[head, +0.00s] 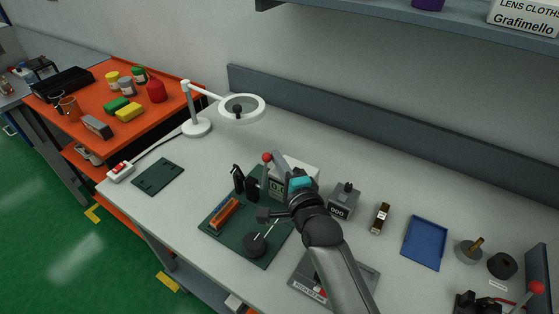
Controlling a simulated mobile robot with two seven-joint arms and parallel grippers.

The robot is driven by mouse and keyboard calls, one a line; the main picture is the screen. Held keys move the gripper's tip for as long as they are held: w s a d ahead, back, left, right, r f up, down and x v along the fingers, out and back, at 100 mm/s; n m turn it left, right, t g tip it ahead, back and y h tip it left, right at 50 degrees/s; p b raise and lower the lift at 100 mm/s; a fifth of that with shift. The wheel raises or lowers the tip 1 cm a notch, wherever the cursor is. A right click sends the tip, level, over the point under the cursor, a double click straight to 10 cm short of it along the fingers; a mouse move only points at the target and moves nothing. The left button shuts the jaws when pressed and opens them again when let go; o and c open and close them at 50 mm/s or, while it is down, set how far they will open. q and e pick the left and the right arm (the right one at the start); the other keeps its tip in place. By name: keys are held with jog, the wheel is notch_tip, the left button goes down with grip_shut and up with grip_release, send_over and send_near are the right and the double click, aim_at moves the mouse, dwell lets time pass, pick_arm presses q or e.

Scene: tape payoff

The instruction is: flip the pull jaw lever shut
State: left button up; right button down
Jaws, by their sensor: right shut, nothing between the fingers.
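My right arm comes in from the lower right. A second red-knobbed lever (536,287) is at the lower right. My left gripper is not in view.
The green board (212,228) carries an orange-and-blue piece (222,213) and a black disc (256,246) near a thin pale rod. Right are a grey block (343,201), a brown-and-white item (380,218) and a blue tray (444,243). A ring lamp (197,127) stands at back left.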

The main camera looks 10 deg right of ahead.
aim_at(263, 180)
jog(key=s+a+n+t+b, duration=0.2)
jog(key=n, duration=0.1)
jog(key=shift+y, duration=0.3)
jog(key=s+a+f+n+t+y+b, duration=0.2)
jog(key=s+a+n+t+b, duration=0.1)
jog(key=s+a+n+b, duration=0.1)
jog(key=shift+s+a+f+n+y+b, duration=0.3)
jog(key=shift+a+n+y+b, duration=0.15)
jog(key=shift+n, duration=0.65)
jog(key=shift+s, duration=0.1)
jog(key=s+d, duration=0.3)
jog(key=s, duration=0.9)
jog(key=shift+s+d+f+p, duration=0.15)
jog(key=shift+s+f+p, duration=0.1)
jog(key=shift+s+p, duration=0.15)
